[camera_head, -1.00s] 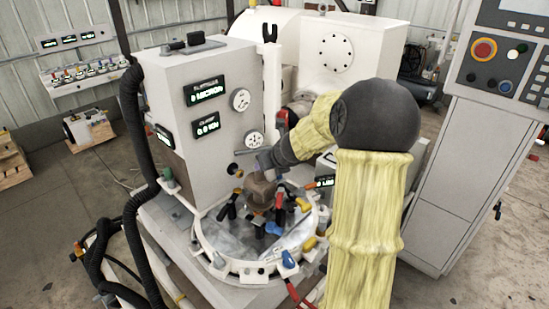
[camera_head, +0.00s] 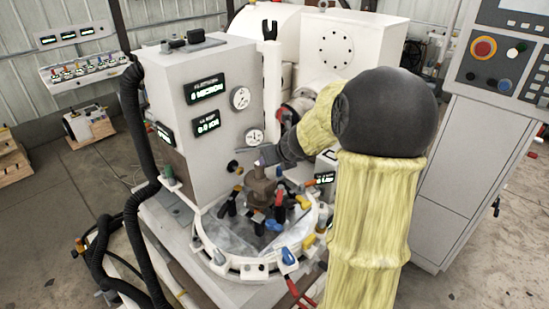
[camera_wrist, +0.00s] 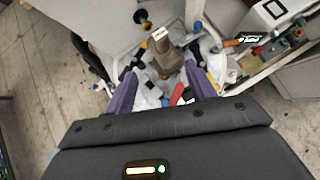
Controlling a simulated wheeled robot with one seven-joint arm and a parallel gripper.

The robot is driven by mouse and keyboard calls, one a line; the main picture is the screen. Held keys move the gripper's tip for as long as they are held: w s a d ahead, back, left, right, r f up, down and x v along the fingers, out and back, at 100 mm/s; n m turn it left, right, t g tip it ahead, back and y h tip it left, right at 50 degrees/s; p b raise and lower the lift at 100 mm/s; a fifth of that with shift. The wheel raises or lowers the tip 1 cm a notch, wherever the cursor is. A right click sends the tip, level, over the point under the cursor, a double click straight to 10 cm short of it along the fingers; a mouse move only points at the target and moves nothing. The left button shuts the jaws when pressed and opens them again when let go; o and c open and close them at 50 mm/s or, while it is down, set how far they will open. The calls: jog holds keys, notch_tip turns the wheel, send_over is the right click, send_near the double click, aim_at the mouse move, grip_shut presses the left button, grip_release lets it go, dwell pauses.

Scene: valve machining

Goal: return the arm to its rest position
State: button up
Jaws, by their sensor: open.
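My gripper (camera_wrist: 160,70) is open in the wrist view, its two purple fingers apart with nothing held between them. A brown valve body (camera_wrist: 168,54) shows beyond the fingertips, on the round fixture. In the head view the brown valve body (camera_head: 260,190) stands upright among coloured clamps on the round fixture table (camera_head: 225,240). My yellow-sleeved arm (camera_head: 365,215) bends at a dark elbow and reaches down and left towards the valve. The gripper's fingers cannot be made out clearly in the head view.
A grey gauge cabinet (camera_head: 212,120) stands close to the left of my wrist. A white machine housing (camera_head: 345,50) rises behind. A control panel (camera_head: 490,70) stands at right. Black hoses (camera_head: 135,200) run down the left. Open floor lies at far left.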

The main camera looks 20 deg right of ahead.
jog(key=s+a+f+n+g+b, duration=0.2)
jog(key=s+a+f+n, duration=0.2)
jog(key=s+n, duration=0.3)
jog(key=s+a+f+n+g+b, duration=0.2)
jog(key=s+a+f+n, duration=0.3)
jog(key=n, duration=1.2)
jog(key=s+a+f+n+g+b, duration=0.2)
jog(key=s+a+f+n, duration=0.3)
jog(key=s+n, duration=0.5)
jog(key=shift+s+f+n+b, duration=0.35)
jog(key=shift+f+n+b, duration=0.4)
jog(key=shift+n, duration=0.15)
jog(key=shift+a, duration=0.1)
